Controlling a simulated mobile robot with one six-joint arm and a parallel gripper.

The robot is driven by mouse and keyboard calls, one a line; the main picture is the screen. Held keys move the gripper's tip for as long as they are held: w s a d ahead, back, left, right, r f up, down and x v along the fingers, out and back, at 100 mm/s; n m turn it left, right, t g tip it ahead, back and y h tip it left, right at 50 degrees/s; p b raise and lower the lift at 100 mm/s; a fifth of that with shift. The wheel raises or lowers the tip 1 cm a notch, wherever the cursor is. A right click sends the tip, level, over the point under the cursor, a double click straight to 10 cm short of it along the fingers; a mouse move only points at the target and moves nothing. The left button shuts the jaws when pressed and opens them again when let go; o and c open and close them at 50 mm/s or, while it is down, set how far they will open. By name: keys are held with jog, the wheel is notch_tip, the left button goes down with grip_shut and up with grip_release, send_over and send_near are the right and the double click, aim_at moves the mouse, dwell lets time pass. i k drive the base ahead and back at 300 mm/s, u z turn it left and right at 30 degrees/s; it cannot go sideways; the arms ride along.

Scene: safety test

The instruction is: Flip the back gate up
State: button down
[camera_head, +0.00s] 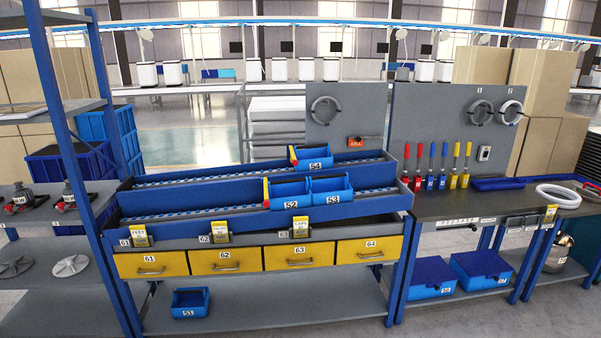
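Two roller lanes run across a blue rack. On the back lane (200,177), a small yellow upright piece with a red part (293,157) stands at the left side of blue bin 54 (314,162). On the front lane (190,211), a similar yellow piece (266,192) stands at the left side of bin 52 (290,203), with bin 53 (332,198) beside it. These pieces look like lane gates, both upright, but they are too small to tell for sure. My gripper is not in view.
Yellow drawers (225,261) sit below the rack, and blue bin 51 (190,302) is on the lower shelf. A blue shelf post (62,130) stands at the left. A workbench (465,206) with red, blue and yellow-handled tools (442,166) adjoins at right.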

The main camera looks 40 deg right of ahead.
aim_at(293, 158)
jog(key=z, duration=0.05)
jog(key=i, duration=1)
jog(key=u, duration=0.05)
